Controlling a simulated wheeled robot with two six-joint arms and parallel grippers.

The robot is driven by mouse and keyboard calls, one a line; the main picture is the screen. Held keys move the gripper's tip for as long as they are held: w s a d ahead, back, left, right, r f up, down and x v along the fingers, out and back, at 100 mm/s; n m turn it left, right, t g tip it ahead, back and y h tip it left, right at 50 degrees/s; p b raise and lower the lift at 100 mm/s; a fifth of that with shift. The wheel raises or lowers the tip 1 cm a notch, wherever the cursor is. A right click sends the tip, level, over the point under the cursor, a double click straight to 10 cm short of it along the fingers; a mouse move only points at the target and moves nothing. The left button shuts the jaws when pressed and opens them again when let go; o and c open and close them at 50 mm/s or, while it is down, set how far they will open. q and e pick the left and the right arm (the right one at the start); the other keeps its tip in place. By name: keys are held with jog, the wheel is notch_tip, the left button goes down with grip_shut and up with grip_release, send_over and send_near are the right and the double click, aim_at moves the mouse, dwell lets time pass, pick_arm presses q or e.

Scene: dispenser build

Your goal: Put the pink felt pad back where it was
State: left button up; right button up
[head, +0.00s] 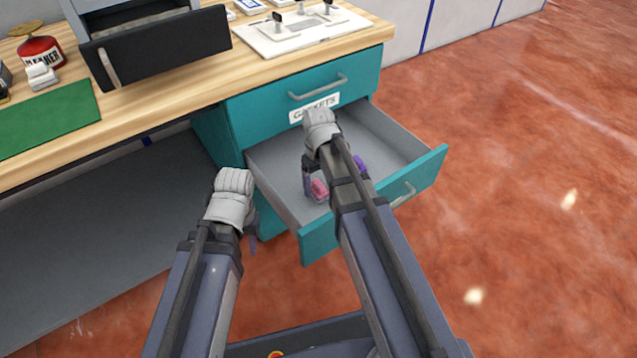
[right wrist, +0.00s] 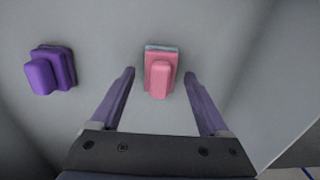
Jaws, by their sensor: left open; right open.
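My right arm partly covers the drawer in the head view. My left gripper (head: 250,236) is open and empty, outside the drawer at its left.
A purple pad (right wrist: 51,70) lies in the same drawer, left of the pink one in the wrist view.

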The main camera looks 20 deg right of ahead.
aim_at(319, 184)
notch_tip(319, 184, up, 12)
jog(key=p, duration=1.1)
jog(key=s+a+h, duration=0.1)
jog(key=s+a, duration=0.9)
jog(key=s, duration=0.4)
jog(key=shift+s+a+f, duration=0.15)
jog(key=shift+a, duration=0.1)
